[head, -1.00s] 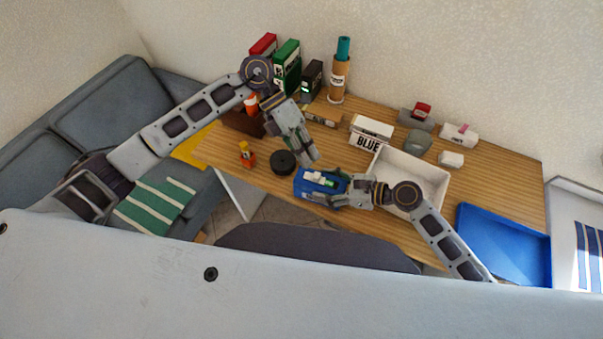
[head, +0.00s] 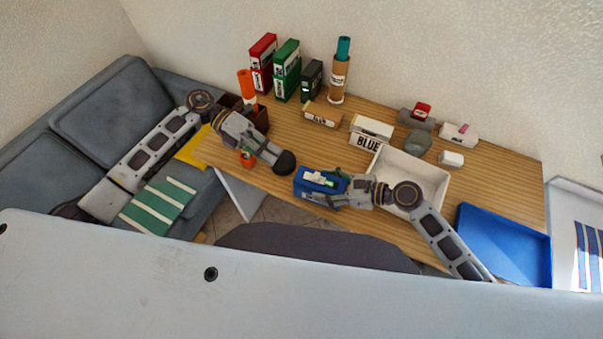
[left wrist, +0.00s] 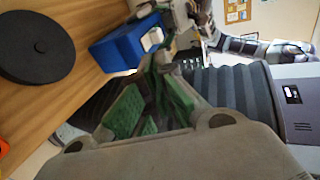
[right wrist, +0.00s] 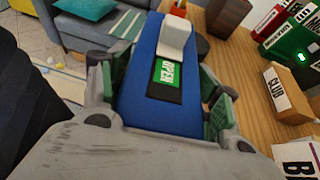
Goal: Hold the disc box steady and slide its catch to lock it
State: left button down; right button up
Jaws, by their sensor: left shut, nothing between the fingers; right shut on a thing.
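The disc box (head: 309,188) is blue and lies near the table's front edge. Its white catch (right wrist: 175,38) sits at the end away from my right gripper, and a green label reading OPEN (right wrist: 167,72) shows beside it. My right gripper (right wrist: 168,88) is shut on the box, with a finger on each side. The box also shows in the left wrist view (left wrist: 128,48), with the catch (left wrist: 152,38) on it. My left gripper (left wrist: 155,85) is shut and empty, left of the box in the head view; its fingertips appear apart from the box.
A black round disc (left wrist: 37,45) lies left of the box, partly covered by my left gripper in the head view. A white tray (head: 432,178) stands right of the box. Boxes and a tube (head: 337,85) stand at the back. A blue tray (head: 500,245) lies far right.

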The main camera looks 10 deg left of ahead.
pick_arm(q)
jog(key=shift+n+t+h, duration=0.6)
jog(key=shift+n+h, duration=0.1)
jog(key=shift+a+f, duration=0.25)
jog(key=shift+a, duration=0.45)
jog(key=shift+a+f, duration=0.2)
jog(key=shift+a, duration=0.5)
jog(key=shift+a+f, duration=0.25)
jog(key=shift+a, duration=0.45)
pick_arm(e)
jog(key=shift+f, duration=0.1)
pick_arm(q)
jog(key=shift+d, duration=0.1)
send_near(312, 183)
jog(key=x, duration=0.4)
jog(key=shift+d+r, duration=0.3)
jog(key=shift+s+d, duration=0.25)
jog(key=shift+d, duration=0.7)
jog(key=shift+s+d, duration=0.15)
jog(key=shift+d, duration=0.6)
jog(key=shift+s+d, duration=0.2)
jog(key=shift+d, duration=0.6)
